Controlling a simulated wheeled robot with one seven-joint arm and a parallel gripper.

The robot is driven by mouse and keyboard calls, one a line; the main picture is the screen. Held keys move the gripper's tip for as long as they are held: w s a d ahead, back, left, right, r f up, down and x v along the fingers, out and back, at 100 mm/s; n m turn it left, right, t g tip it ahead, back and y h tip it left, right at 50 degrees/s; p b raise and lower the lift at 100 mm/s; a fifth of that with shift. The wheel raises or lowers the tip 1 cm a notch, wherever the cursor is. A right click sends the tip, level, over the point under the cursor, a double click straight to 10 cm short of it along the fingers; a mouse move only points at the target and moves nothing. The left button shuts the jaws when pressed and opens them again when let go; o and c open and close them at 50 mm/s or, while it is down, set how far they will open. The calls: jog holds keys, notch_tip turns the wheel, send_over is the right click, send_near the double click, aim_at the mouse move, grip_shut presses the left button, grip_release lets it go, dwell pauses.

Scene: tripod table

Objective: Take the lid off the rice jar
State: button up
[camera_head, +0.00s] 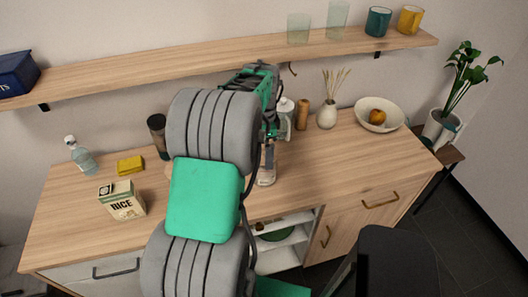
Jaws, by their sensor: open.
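A clear jar (267,176) with pale contents, likely the rice jar, stands on the wooden counter (330,165) near its middle. My arm hides its left side, and its lid cannot be made out. My gripper (269,141) is at the top of this jar, pointing down, and is open. The fingertips are small and partly behind my arm, so I cannot tell whether they touch the lid. A carton marked RICE (122,200) stands on the left of the counter.
A bottle (80,156), yellow sponge (130,165) and dark canister (158,135) stand left. A white dispenser (286,118), wooden mill (302,115), reed vase (327,115) and fruit bowl (380,114) stand back right. A shelf (180,70) hangs above. The right front counter is clear.

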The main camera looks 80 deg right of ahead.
jog(key=c, duration=1.3)
jog(key=shift+o, duration=0.2)
jog(key=shift+r, duration=0.15)
